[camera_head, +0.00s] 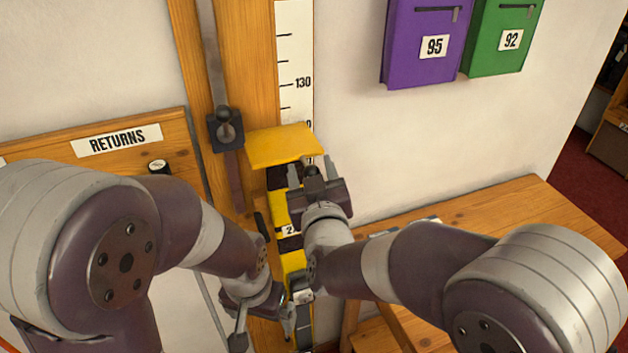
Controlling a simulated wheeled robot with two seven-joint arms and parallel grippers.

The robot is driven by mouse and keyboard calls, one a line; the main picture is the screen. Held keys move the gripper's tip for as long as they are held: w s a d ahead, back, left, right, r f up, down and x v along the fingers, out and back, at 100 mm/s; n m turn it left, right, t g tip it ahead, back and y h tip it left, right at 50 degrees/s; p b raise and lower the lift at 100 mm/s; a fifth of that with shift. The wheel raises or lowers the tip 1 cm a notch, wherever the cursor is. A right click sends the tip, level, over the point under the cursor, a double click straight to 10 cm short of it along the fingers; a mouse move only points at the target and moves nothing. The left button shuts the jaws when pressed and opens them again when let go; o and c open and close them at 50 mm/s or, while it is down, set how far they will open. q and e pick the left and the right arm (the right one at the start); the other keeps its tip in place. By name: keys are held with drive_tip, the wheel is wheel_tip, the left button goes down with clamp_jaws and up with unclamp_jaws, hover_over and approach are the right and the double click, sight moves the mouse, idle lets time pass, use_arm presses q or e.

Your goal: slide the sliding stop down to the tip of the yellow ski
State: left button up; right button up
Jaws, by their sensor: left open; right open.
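A yellow-orange plate (281,144), which looks like the sliding stop, juts out in front of the wooden post beside the height scale. The yellow ski (280,212) with dark bands stands upright below it; its tip is hidden or hard to make out beneath the plate, so I cannot tell the gap. My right gripper (311,170) is open, its fingers pointing up just below the plate's right front part, in front of the ski. Contact with the plate cannot be told. My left gripper (264,330) is open and low, by the lower ski, partly hidden by its own arm.
A dark block with a round knob (226,130) sits on a metal rail left of the post. The white scale (295,50) runs up the wall. A RETURNS board (117,142) is at left, a wooden bench (500,215) at right. Purple (428,45) and green (503,40) boxes hang above.

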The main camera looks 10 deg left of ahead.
drive_tip(key=b+v, duration=0.3)
drive_tip(key=v, duration=0.9)
drive_tip(key=shift+s, duration=0.2)
drive_tip(key=shift+d, duration=0.1)
drive_tip(key=w+d+f+m+g+h, duration=0.3)
drive_tip(key=d+f+g, duration=0.4)
drive_tip(key=d+f, duration=0.55)
drive_tip(key=s+d+f+m+g+h, duration=0.1)
drive_tip(key=s+d+f+g+h, duration=0.1)
drive_tip(key=s+d+f+g, duration=0.2)
drive_tip(key=s+d+f+m+g+h, duration=0.2)
drive_tip(key=s+d+f+g, duration=0.2)
drive_tip(key=d, duration=0.6)
drive_tip(key=shift+s+d+f+m, duration=0.3)
drive_tip(key=shift+s+f, duration=0.3)
drive_tip(key=shift+s, duration=0.3)
